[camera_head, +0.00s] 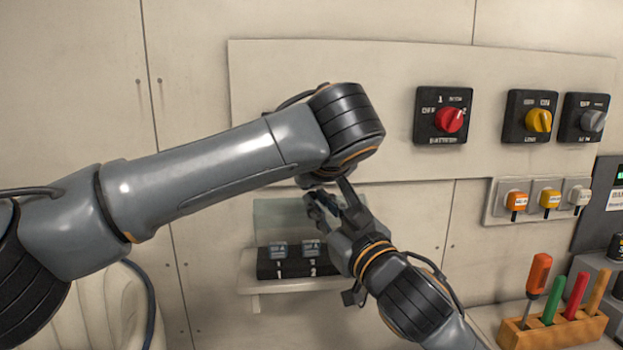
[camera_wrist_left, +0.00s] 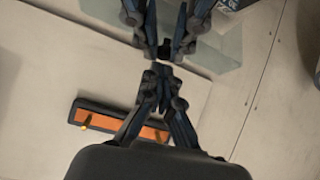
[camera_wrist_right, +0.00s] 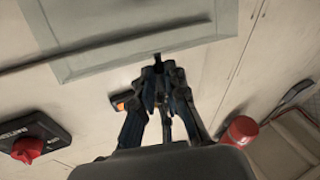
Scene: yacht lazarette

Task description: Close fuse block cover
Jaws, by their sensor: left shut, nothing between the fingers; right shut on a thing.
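The fuse block (camera_head: 285,264) is dark, with fuses labelled 1 and 2, on a small wall shelf. Its clear greenish cover (camera_head: 272,222) stands upright above it, partly behind my arms. The cover also shows in the right wrist view (camera_wrist_right: 120,30). My right gripper (camera_head: 320,200) is at the cover's right side. In its wrist view its fingertips are shut at the cover's edge; the exact contact is hard to see. My left gripper (camera_wrist_left: 158,72) is shut and empty, close to the right fingertips; my left arm mostly hides it in the head view.
A red battery switch (camera_head: 449,120) and yellow (camera_head: 538,120) and grey switches are on the wall panel. A wooden rack (camera_head: 550,326) with several tools stands lower right. The shelf (camera_head: 247,278) juts out below the fuse block. My two grippers crowd each other.

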